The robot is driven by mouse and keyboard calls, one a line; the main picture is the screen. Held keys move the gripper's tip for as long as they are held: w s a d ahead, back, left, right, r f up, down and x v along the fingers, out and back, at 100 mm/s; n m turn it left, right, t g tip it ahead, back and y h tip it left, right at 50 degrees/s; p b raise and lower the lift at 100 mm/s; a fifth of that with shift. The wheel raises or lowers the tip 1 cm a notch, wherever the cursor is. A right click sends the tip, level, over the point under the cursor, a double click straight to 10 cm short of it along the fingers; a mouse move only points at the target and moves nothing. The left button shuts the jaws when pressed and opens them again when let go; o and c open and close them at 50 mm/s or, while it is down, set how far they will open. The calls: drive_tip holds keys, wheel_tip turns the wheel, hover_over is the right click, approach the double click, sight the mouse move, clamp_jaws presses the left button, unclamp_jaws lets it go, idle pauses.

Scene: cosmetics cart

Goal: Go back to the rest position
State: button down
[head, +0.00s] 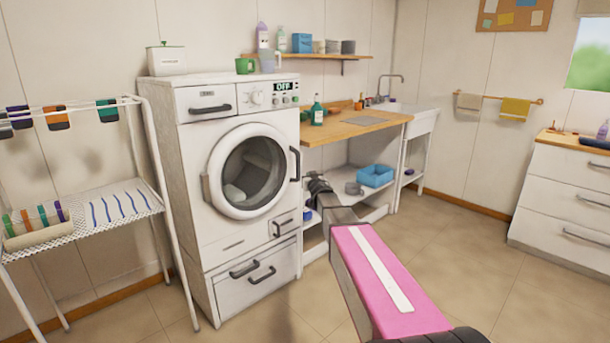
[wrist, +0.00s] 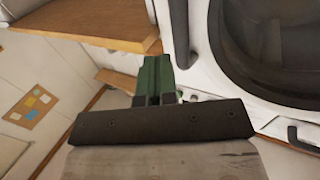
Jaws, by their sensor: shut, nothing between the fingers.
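My gripper (head: 316,184) is at the far end of my pink arm in the head view, in front of the gap between the washing machine (head: 215,235) and the counter's lower shelf. In the wrist view my gripper (wrist: 157,62) shows green fingers close together, shut with nothing held. The washing machine's round door (wrist: 270,45) fills the right side of the wrist view. The wooden counter (wrist: 85,22) shows at the upper left of that view. In the head view the door looks closed, with something pale behind the glass.
A drying rack (head: 125,192) stands left of the washer. The counter (head: 350,128) holds a green bottle (head: 317,110). A blue bin (head: 375,175) sits on the lower shelf. White drawers (head: 560,190) stand at the right. The tiled floor between is clear.

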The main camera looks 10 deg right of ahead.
drive_tip(key=s+d+f+m+g+h, duration=0.25)
drive_tip(key=s+d+f+g, duration=0.2)
drive_tip(key=s+f, duration=0.55)
drive_tip(key=s+d+f+m+g+h, duration=0.1)
drive_tip(key=s+d+f+g+h, duration=0.35)
drive_tip(key=s, duration=0.95)
drive_tip(key=s+a+f+g+y, duration=0.1)
drive_tip(key=s+a+f+g, duration=0.1)
drive_tip(key=s, duration=0.4)
drive_tip(key=s+a+f+n+g+y, duration=0.1)
drive_tip(key=s+a+f+g+y, duration=0.1)
drive_tip(key=s, duration=0.5)
drive_tip(key=s+a+f+n+g+y, duration=0.1)
drive_tip(key=s+a+f+g, duration=0.1)
drive_tip(key=s, duration=0.4)
drive_tip(key=f+g, duration=0.1)
drive_tip(key=g, duration=0.1)
drive_tip(key=shift+s+a+f+g, duration=0.2)
drive_tip(key=shift+a+f+g, duration=0.1)
drive_tip(key=shift+f, duration=0.1)
